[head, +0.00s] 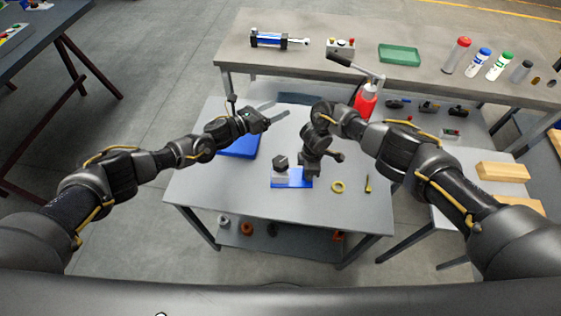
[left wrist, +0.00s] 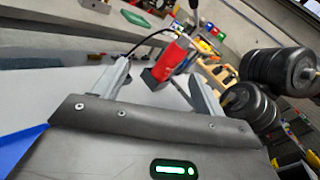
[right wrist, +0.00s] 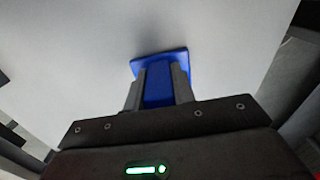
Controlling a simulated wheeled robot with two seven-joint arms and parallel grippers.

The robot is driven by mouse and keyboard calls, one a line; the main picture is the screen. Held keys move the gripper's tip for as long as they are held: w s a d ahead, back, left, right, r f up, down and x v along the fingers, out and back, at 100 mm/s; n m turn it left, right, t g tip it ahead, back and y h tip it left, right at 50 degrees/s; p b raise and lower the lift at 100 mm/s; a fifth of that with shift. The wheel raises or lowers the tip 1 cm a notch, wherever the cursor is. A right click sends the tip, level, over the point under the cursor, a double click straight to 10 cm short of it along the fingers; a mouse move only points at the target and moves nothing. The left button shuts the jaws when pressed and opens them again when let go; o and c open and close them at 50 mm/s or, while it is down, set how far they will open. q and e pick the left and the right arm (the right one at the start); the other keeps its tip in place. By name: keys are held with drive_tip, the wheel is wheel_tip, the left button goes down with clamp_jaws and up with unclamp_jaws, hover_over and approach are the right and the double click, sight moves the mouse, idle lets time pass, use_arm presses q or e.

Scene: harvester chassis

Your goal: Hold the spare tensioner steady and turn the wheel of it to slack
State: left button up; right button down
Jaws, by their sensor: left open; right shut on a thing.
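The spare tensioner appears to be the blue-based piece (head: 290,181) with a grey block and a dark wheel (head: 281,162) on its left end, on the small grey table. My right gripper (head: 306,174) points down onto its right end. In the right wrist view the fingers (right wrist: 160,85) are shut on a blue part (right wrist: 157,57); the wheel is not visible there. My left gripper (head: 278,112) is open and empty, above the back of the table, apart from the tensioner. Its spread fingers (left wrist: 160,85) show in the left wrist view.
A blue flat piece (head: 239,146) lies under my left forearm. A yellow ring (head: 338,187) and a small yellow-and-dark tool (head: 368,183) lie right of the tensioner. A red bottle (head: 366,101) stands behind. The table's front (head: 235,200) is clear.

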use_arm(q)
drive_tip(key=s+a+f+n+g, duration=0.1)
drive_tip(key=a+f+n+g, duration=0.25)
drive_tip(key=n+g, duration=0.2)
drive_tip(key=n+g+y, duration=0.1)
drive_tip(key=n+g, duration=0.5)
drive_tip(key=n, duration=1.3)
approach(278, 161)
drive_tip(key=shift+a+r+m, duration=0.25)
drive_tip(key=shift+a, duration=0.25)
drive_tip(key=shift+d, duration=0.1)
drive_tip(key=x, duration=1.2)
drive_tip(key=shift+f, duration=0.1)
drive_tip(key=shift+c, duration=0.3)
drive_tip(key=c, duration=0.9)
